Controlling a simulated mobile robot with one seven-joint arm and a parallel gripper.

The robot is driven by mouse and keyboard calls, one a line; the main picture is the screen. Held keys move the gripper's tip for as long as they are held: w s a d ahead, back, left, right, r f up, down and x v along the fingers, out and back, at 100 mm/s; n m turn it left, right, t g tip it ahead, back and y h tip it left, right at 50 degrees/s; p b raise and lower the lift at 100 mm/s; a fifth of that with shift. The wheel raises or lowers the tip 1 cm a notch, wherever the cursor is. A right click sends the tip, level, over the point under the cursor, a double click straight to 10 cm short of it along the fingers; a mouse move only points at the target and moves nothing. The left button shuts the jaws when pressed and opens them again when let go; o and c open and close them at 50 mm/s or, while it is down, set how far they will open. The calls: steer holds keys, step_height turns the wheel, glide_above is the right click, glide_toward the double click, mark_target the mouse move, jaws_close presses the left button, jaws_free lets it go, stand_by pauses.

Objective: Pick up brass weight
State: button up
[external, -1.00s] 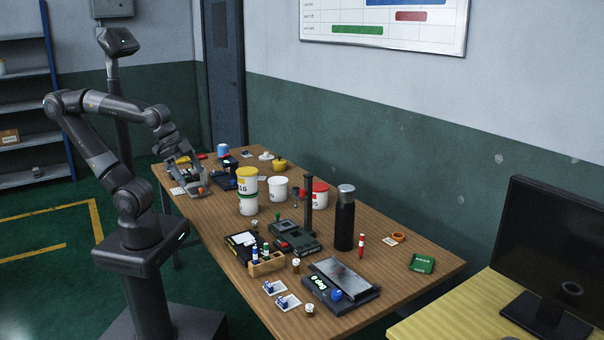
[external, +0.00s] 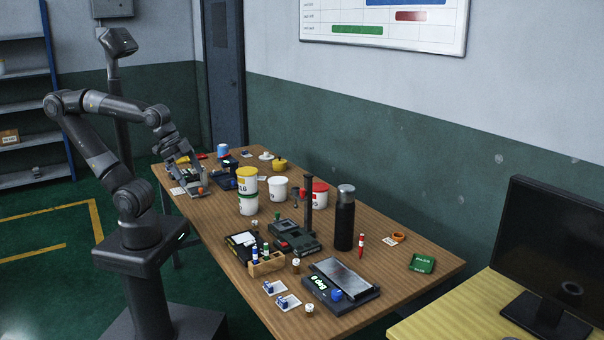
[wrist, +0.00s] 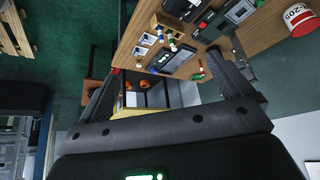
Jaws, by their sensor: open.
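I cannot make out the brass weight for certain. A small round yellow thing (external: 279,164) stands toward the far end of the wooden table; its material is unclear. Small pale-topped brown pieces stand nearer, one beside the wooden marker block (external: 296,265) and one at the front edge (external: 309,308). My gripper (external: 190,184) is low at the table's left edge in the external view, its tips hard to see among clutter. In the wrist view my gripper (wrist: 165,66) has its two fingers wide apart with nothing held between them.
White tubs (external: 248,190), a tall black flask (external: 344,220) and a dark post (external: 309,205) rise from the table (external: 405,265). A scale (external: 338,285) lies near the front. A monitor (external: 550,250) stands on the yellow desk.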

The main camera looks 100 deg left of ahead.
steer(key=c, duration=1)
steer(key=g, duration=0.4)
glide_above(255, 221)
steer(key=s, duration=0.2)
steer(key=shift+m, duration=0.3)
steer(key=f, duration=2.6)
steer(key=shift+w+d+f, duration=0.15)
steer(key=shift+d+f, duration=0.05)
steer(key=shift+d, duration=0.15)
steer(key=shift+w+a+f, duration=0.1)
steer(key=shift+w+f, duration=0.15)
steer(key=shift+f, duration=0.65)
steer(key=shift+w+a+f, duration=0.1)
steer(key=shift+w+f, duration=0.1)
steer(key=shift+f, duration=0.65)
steer(key=shift+w+a+f, duration=0.1)
steer(key=shift+w+f, duration=0.15)
steer(key=shift+f, duration=0.65)
